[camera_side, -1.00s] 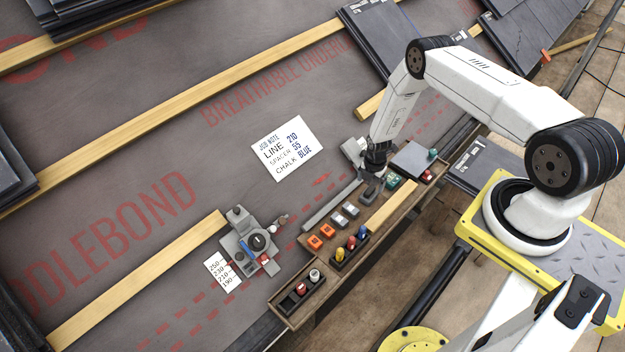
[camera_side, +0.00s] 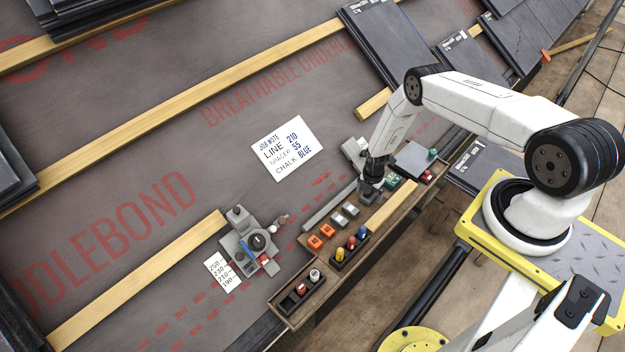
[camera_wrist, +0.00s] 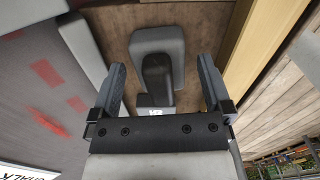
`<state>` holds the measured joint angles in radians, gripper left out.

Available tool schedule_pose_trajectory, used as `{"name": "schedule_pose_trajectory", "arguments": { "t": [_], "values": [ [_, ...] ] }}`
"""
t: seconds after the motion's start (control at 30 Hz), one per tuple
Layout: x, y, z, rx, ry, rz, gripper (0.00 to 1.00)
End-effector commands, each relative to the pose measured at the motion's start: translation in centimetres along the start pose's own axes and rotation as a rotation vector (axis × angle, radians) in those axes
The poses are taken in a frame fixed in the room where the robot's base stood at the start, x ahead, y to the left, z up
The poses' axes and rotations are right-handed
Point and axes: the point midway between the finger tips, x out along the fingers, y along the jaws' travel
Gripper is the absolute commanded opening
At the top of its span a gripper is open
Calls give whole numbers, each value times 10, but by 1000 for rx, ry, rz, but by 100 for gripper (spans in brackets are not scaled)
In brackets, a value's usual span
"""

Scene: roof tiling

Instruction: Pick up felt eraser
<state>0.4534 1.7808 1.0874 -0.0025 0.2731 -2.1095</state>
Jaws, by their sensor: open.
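The felt eraser (camera_wrist: 157,72) looks like a dark block with a rounded top, set on a larger grey piece, in the wrist view. It lies on the brown wooden tray between my two fingers, with a gap on each side. My gripper (camera_wrist: 161,78) is open and holds nothing. In the side view my gripper (camera_side: 371,187) is low over the tray's middle, and the eraser is mostly hidden under it.
The wooden tray (camera_side: 402,216) also holds orange and grey blocks (camera_side: 321,237), a rack of coloured chalks (camera_side: 350,246) and a green block (camera_side: 391,181). A grey bar (camera_side: 328,205) runs along its left edge. A white job note (camera_side: 287,148) lies beyond.

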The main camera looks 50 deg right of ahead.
Motion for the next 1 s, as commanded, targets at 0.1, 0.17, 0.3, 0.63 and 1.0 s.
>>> {"name": "schedule_pose_trajectory", "arguments": {
  "t": [0.1, 0.17, 0.3, 0.63, 1.0],
  "values": [
    [5, 0, 0, 0, 0, 0, 100],
    [6, 0, 0, 0, 0, 0, 100],
    [6, 0, 0, 0, 0, 0, 100],
    [6, 0, 0, 0, 0, 0, 100],
    [6, 0, 0, 0, 0, 0, 8]
  ]
}}
